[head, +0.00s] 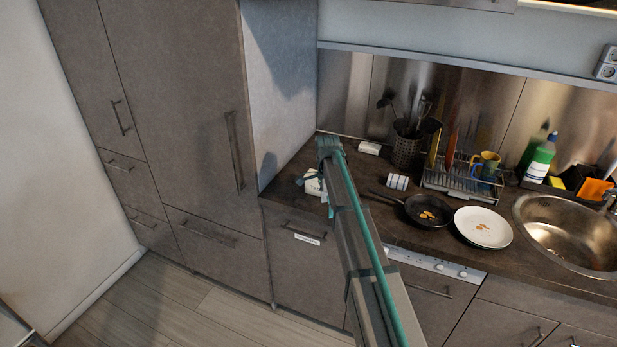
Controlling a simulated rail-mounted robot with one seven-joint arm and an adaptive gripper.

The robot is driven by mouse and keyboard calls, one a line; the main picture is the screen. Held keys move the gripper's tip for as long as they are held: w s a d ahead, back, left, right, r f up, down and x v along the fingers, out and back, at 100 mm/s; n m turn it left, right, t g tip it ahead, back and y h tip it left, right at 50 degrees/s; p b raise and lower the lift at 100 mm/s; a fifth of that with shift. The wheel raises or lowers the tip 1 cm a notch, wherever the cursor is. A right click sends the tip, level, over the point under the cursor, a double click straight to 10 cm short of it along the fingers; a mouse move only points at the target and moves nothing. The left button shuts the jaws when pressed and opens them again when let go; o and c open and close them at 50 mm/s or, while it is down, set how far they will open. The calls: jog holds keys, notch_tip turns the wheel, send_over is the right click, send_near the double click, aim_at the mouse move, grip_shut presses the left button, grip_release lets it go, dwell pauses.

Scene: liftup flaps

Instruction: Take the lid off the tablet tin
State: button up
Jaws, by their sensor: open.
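The tablet tin (313,187) is a small white container with dark lettering, at the left end of the dark worktop beside the tall cabinet. My arm comes up from the bottom of the head view and bends down at the tin. My gripper (308,179) is open at the top of the tin, with a teal finger part at its left. The arm hides the tin's right side and most of the gripper. The lid's edge is too small to make out, and I cannot tell whether the fingers touch it.
A black pan (429,211) and white plate (483,228) with food bits lie to the right. The tall cabinet (190,110) borders the tin's left.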

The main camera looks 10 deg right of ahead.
jog(key=w+r+m+t+b, duration=0.2)
jog(key=w+r+m, duration=0.5)
jog(key=w+r, duration=0.75)
jog(key=shift+d+f+p, duration=0.15)
jog(key=shift+f+p, duration=0.55)
jog(key=shift+f, duration=1.1)
jog(key=shift+d+f+p, duration=0.15)
jog(key=shift+f+p, duration=0.6)
jog(key=shift+f, duration=1)
jog(key=shift+d+f+p, duration=0.15)
jog(key=shift+f+p, duration=0.55)
jog(key=shift+f, duration=1.1)
jog(key=c, duration=1.7)
grip_shut()
jog(key=shift+s, duration=0.1)
